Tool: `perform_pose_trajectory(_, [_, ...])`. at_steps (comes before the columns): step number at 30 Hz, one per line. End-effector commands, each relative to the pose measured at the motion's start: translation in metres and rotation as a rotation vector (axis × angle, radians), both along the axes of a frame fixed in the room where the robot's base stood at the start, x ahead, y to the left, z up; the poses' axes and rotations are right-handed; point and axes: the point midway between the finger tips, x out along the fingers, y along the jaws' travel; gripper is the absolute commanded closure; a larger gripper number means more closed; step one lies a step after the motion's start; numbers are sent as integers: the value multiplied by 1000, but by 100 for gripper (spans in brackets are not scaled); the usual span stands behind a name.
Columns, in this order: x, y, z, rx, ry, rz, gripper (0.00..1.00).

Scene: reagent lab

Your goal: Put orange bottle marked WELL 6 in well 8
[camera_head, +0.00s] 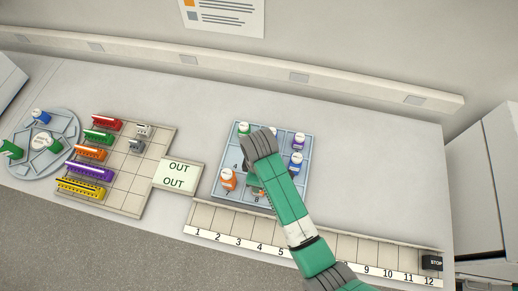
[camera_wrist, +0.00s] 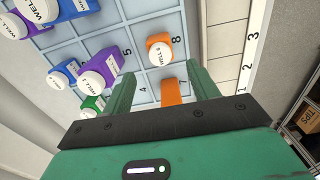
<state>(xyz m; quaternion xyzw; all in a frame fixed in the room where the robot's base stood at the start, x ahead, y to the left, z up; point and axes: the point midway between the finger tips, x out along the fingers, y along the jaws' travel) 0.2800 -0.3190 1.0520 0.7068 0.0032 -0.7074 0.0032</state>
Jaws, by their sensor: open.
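Two orange bottles stand in the light blue numbered rack (camera_head: 283,127). In the wrist view, one orange bottle (camera_wrist: 160,42) with a white cap stands upright beside label 8, just beyond my open fingers. Its mark begins with WELL, but I cannot read the number. A second orange bottle (camera_wrist: 171,92) is beside label 7, its lower part in the picture hidden by my gripper. In the head view, the well 7 bottle (camera_head: 228,180) shows its white cap. My gripper (camera_wrist: 157,72) is open and empty above the rack's front row. In the head view, my arm mostly hides well 8.
Green (camera_head: 243,129), purple (camera_head: 299,140) and blue (camera_head: 296,160) bottles stand in other wells. A numbered strip (camera_head: 215,222) with a STOP block (camera_head: 432,263) runs along the front. A colored-block board (camera_head: 160,133) and a round carousel (camera_head: 70,122) are left. The right tabletop is clear.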

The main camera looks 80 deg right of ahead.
Motion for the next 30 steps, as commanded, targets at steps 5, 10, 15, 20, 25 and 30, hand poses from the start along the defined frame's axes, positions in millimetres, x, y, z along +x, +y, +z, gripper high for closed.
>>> perform_pose_trajectory(5, [0,0,17,-1,-1,0,41])
perform_pose_trajectory(10, [0,0,18,0,0,0,41])
perform_pose_trajectory(15, [0,0,18,0,0,0,41])
perform_pose_trajectory(20, [9,-1,24,-21,-19,2,41])
perform_pose_trajectory(25, [115,1,117,-261,-324,8,41])
perform_pose_trajectory(30, [226,64,281,-435,-857,-1,41])
